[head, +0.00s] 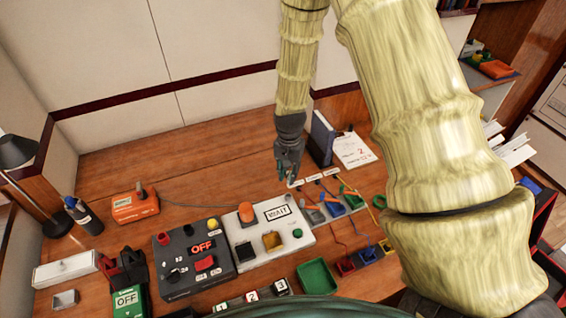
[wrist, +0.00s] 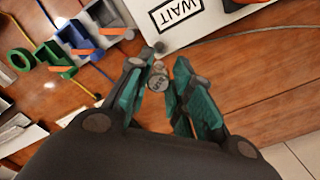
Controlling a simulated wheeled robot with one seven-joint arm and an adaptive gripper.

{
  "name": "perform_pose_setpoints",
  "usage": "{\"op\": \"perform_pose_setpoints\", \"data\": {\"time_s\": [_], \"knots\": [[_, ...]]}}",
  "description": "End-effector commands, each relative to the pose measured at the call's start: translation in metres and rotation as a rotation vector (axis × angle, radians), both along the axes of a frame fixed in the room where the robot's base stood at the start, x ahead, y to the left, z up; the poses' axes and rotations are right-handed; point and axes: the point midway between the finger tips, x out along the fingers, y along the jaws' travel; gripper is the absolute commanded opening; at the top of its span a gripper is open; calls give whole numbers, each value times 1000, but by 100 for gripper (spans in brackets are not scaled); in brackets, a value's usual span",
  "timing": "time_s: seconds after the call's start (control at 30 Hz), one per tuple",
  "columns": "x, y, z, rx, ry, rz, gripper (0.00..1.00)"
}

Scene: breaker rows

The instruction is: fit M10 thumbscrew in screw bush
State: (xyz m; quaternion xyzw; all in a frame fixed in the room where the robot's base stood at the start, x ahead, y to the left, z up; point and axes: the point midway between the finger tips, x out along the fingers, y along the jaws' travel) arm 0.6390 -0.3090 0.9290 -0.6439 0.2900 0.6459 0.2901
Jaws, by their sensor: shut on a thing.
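My gripper (head: 288,175) hangs above the back right corner of the white WAIT panel (head: 250,222). In the wrist view its two teal fingers (wrist: 164,66) are shut on a small round metal piece, the thumbscrew (wrist: 159,82), whose flat marked head faces the camera. The thumbscrew is too small to make out in the head view. The WAIT panel's corner (wrist: 170,35) shows just beyond the fingertips, with a small grey fitting (wrist: 159,47) at its edge. I cannot tell whether that fitting is the screw bush.
A black OFF panel (head: 165,272) stands left of the WAIT panel. Blue, grey and green holders (head: 334,208) with cables lie to the right. A green tray (head: 317,279) is in front, a dark blue binder (head: 322,138) behind. Bare wood (head: 215,150) is free at the back.

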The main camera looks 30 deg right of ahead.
Motion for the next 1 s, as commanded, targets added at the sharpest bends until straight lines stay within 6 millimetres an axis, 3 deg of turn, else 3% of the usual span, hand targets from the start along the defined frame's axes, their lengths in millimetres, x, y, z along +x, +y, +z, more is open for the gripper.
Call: {"op": "perform_pose_setpoints", "data": {"time_s": [0.47, 1.0], "knots": [[0, 4, 1, 0, 1, 5, 0], [0, 4, -37, -1, 1, 5, 0]]}}
